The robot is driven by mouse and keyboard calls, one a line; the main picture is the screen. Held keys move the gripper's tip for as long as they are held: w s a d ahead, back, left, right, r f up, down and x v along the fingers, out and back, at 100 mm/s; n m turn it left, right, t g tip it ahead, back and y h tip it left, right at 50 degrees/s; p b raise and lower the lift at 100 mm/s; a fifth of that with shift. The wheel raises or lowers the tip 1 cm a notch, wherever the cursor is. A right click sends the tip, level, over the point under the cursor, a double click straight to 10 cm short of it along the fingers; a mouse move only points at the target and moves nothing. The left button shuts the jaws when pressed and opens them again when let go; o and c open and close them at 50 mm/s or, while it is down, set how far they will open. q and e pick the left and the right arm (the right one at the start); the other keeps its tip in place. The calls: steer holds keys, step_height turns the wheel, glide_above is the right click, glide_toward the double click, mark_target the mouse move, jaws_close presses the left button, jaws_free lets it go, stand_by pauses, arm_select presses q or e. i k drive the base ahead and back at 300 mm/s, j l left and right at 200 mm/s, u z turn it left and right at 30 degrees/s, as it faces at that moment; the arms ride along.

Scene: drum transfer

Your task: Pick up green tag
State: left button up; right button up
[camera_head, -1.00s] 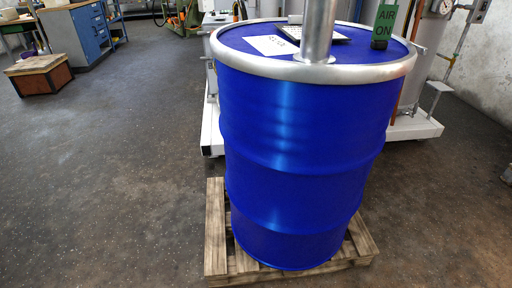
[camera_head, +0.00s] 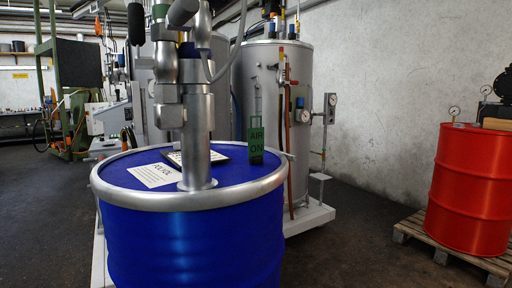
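The green tag (camera_head: 256,142) stands upright on the top of the blue drum (camera_head: 190,235), toward the back right of its lid. It reads "AIR ON" in dark letters, and a thin loop-like part rises above it. Neither of my grippers is in view.
A metal pump tube (camera_head: 198,130) rises from the blue drum's lid, left of the tag. A white paper sheet (camera_head: 155,175) and a dark flat device (camera_head: 190,157) lie on the lid. Silver tanks (camera_head: 262,90) stand behind. A red drum (camera_head: 470,190) stands on a pallet (camera_head: 440,250) at right.

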mark_target(255, 135)
steer(key=u, duration=0.35)
steer(key=i+l+u, duration=0.2)
steer(key=u, duration=0.25)
steer(key=i+l+u, duration=0.3)
steer(key=u, duration=0.15)
steer(key=i+l+u, duration=0.2)
steer(key=l+u, duration=0.15)
steer(key=u, duration=0.15)
steer(key=i+l, duration=0.1)
steer(key=l, duration=0.4)
steer(key=i+z, duration=0.05)
